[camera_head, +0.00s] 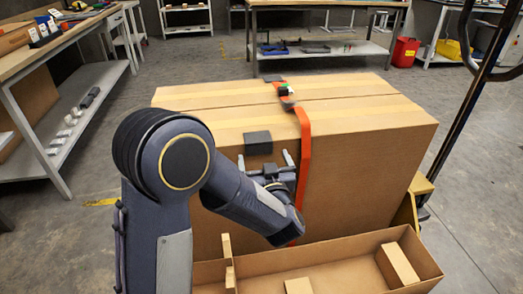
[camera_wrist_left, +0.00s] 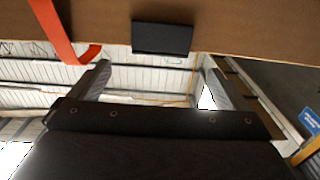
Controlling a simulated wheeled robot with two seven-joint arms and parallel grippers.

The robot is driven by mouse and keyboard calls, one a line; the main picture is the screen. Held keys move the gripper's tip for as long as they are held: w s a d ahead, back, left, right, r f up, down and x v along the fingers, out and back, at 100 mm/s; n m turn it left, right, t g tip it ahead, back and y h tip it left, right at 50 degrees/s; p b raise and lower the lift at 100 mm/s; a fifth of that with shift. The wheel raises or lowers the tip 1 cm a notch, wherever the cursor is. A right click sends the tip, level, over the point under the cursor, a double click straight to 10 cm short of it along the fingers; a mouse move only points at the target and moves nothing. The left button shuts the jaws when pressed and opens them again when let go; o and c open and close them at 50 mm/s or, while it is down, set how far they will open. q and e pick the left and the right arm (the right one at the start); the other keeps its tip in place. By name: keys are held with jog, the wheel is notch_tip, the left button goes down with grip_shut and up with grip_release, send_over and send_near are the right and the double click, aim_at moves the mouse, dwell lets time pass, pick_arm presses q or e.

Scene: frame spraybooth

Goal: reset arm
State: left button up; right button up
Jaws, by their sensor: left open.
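My left gripper (camera_head: 265,160) is in front of the near face of a large cardboard box (camera_head: 370,150). It is open, with its two fingers spread and nothing between them. It also shows open in the left wrist view (camera_wrist_left: 155,65). A dark block (camera_head: 258,143) sits at the box's top front edge, just above and beyond the fingers; it also shows in the wrist view (camera_wrist_left: 162,38). An orange strap (camera_head: 304,140) runs over the box and down its front, right of the gripper. My left forearm hides part of the front face. My right gripper is out of view.
A buckle with a green part (camera_head: 286,89) sits on the strap on top. An open cardboard tray (camera_head: 420,277) with blocks lies below the gripper. A dark post (camera_head: 462,110) stands at right. Workbenches (camera_head: 60,45) stand left and behind, with open floor between.

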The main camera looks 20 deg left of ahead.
pick_arm(q)
jog(key=s+d+r+m+g+h, duration=0.3)
jog(key=s+h, duration=0.7)
jog(key=h, duration=0.3)
jog(key=s+a+f+m+g, duration=0.1)
jog(key=s+f+g, duration=0.15)
jog(key=s, duration=0.75)
jog(key=s+a+f+g, duration=0.2)
jog(key=s+g, duration=0.2)
jog(key=s, duration=0.6)
notch_tip(320, 180, up, 22)
jog(key=p, duration=2.3)
jog(key=shift+w+d+m, duration=0.15)
jog(key=shift+w+m, duration=0.05)
jog(key=shift+m, duration=0.1)
jog(key=shift+r, duration=0.15)
